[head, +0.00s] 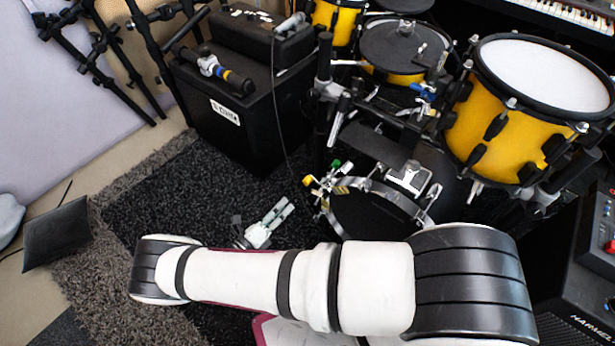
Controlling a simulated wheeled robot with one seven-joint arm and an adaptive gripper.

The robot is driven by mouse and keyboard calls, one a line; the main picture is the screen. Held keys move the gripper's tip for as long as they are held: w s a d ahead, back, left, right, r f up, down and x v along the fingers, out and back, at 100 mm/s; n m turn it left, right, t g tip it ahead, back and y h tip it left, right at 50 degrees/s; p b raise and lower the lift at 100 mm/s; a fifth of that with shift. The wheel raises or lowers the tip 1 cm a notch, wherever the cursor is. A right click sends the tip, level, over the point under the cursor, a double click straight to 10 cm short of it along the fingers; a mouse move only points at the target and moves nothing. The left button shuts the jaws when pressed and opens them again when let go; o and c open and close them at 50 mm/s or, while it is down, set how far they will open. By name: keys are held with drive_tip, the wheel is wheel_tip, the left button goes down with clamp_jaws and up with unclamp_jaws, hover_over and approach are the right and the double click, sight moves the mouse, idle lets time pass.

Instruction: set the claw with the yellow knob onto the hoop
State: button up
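The hoop (383,184) is the silver rim of the dark-faced bass drum, standing on the floor in the middle of the head view. The claw with the yellow knob (309,181) is small, at the hoop's upper left edge. Whether it grips the hoop or only lies against it I cannot tell. A green-knobbed claw (336,165) sits close beside it. I see nothing held there. My arm hides the area below it.
Yellow drums (500,125) and stands crowd the right. A thin cable hangs in front of the box. Dark carpet (170,190) is open at the left.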

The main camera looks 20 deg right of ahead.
sight(306, 184)
drive_tip(key=b+x, duration=0.2)
drive_tip(key=x, duration=1.1)
drive_tip(key=shift+w+d, duration=0.1)
drive_tip(key=shift+d, duration=0.15)
clamp_jaws()
